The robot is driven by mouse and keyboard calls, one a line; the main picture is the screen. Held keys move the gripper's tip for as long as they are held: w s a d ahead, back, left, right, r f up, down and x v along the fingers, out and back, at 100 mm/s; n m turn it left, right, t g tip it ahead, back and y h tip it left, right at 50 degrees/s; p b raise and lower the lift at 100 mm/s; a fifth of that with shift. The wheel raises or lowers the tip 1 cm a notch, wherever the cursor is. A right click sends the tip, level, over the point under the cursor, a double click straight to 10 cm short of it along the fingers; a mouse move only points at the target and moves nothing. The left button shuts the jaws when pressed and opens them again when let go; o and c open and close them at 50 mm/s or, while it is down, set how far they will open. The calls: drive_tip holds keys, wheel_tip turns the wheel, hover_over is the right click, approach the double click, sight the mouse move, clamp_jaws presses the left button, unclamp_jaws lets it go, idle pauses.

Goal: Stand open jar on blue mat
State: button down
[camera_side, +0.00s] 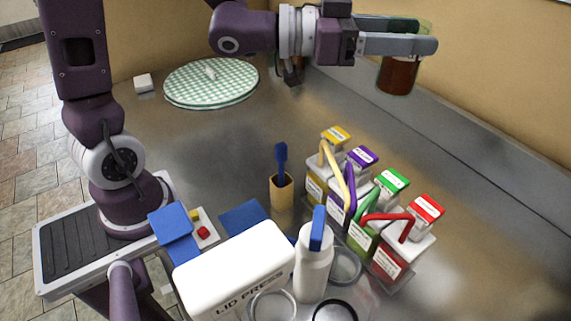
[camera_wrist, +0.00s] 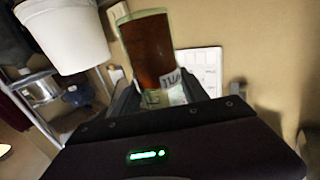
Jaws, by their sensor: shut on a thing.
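My gripper (camera_side: 420,46) is shut on a glass jar (camera_side: 398,76) with a green-tinted rim and reddish-brown contents. It holds the jar high above the back right of the counter, roughly upright and well clear of the surface. In the wrist view the jar (camera_wrist: 150,50) stands between the fingers, with a pale label low on it; no lid shows on its top. A flat blue patch (camera_side: 243,216), which looks like the blue mat, lies on the counter behind the lid press, partly hidden by it. The jar is far from it, up and to the right.
A white lid press (camera_side: 235,268) and a white bottle (camera_side: 313,265) stand at the front. Several colour-lidded containers (camera_side: 390,235) stand to the right. A beige cup (camera_side: 281,192) holds a blue-handled tool. A green checkered round (camera_side: 211,88) lies at the back.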

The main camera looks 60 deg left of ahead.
drive_tip(key=s+d+f+m+g+h, duration=0.1)
drive_tip(key=s+f+m+g+h, duration=0.1)
drive_tip(key=s+m+g+h, duration=0.65)
drive_tip(key=s+d+f+m+g+y, duration=0.15)
drive_tip(key=s+g, duration=0.45)
drive_tip(key=s, duration=0.7)
drive_tip(key=shift+m+h, duration=0.3)
drive_tip(key=f, duration=0.5)
drive_tip(key=shift+w+a, duration=0.15)
drive_tip(key=shift+a, duration=0.15)
drive_tip(key=shift+f, duration=0.1)
wheel_tip(320, 180, down, 18)
drive_tip(key=shift+r, duration=0.15)
drive_tip(key=c, duration=0.6)
unclamp_jaws()
drive_tip(key=shift+o, duration=0.5)
drive_tip(key=a, duration=0.7)
drive_tip(key=shift+r, duration=0.25)
